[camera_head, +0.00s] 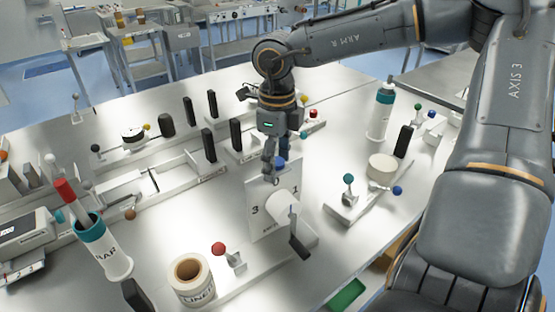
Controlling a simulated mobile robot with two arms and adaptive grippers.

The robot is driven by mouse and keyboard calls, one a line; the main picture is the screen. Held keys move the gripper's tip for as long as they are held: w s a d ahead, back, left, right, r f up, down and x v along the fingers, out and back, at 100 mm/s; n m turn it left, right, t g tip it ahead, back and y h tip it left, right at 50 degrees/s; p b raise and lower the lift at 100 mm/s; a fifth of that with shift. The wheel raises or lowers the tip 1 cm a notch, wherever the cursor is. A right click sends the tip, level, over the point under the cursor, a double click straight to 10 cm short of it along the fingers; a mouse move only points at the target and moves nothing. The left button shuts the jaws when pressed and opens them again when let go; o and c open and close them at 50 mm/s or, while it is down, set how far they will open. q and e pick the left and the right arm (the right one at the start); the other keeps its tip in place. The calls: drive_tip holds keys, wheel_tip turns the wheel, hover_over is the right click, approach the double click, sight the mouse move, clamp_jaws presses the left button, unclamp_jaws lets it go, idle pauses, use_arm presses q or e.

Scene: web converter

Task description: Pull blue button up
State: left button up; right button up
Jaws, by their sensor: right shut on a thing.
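The blue button (281,161) is a small blue knob above the top edge of a white upright panel (262,226) marked with a 3 and a 1. My right gripper (273,170) points down from above and is shut on the blue button. Its fingers partly hide the button and the top edge of the panel. A white cylinder and a dark lever (299,246) stand out from the front of the panel. My left gripper is not in view.
A red knob (218,248) and a label roll (190,278) are at the front. A white jar (382,167) and a small fixture with green and blue knobs (352,203) stand right. Black posts (209,145) and rails lie left. A white-teal container (98,246) is at left.

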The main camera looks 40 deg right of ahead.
sight(278, 161)
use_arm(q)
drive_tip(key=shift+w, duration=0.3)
use_arm(e)
drive_tip(key=shift+f, duration=0.1)
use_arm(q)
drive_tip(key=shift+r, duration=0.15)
use_arm(e)
drive_tip(key=shift+w+r, duration=0.15)
drive_tip(key=shift+r, duration=0.15)
use_arm(q)
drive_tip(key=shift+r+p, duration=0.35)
drive_tip(key=shift+p, duration=0.15)
use_arm(e)
drive_tip(key=shift+r, duration=0.9)
drive_tip(key=o, duration=1.4)
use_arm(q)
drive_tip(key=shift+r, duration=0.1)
use_arm(e)
drive_tip(key=shift+r, duration=0.1)
use_arm(q)
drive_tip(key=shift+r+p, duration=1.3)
drive_tip(key=shift+p, duration=0.1)
use_arm(e)
drive_tip(key=shift+r, duration=2.85)
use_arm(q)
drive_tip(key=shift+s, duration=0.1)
use_arm(e)
drive_tip(key=shift+s, duration=0.2)
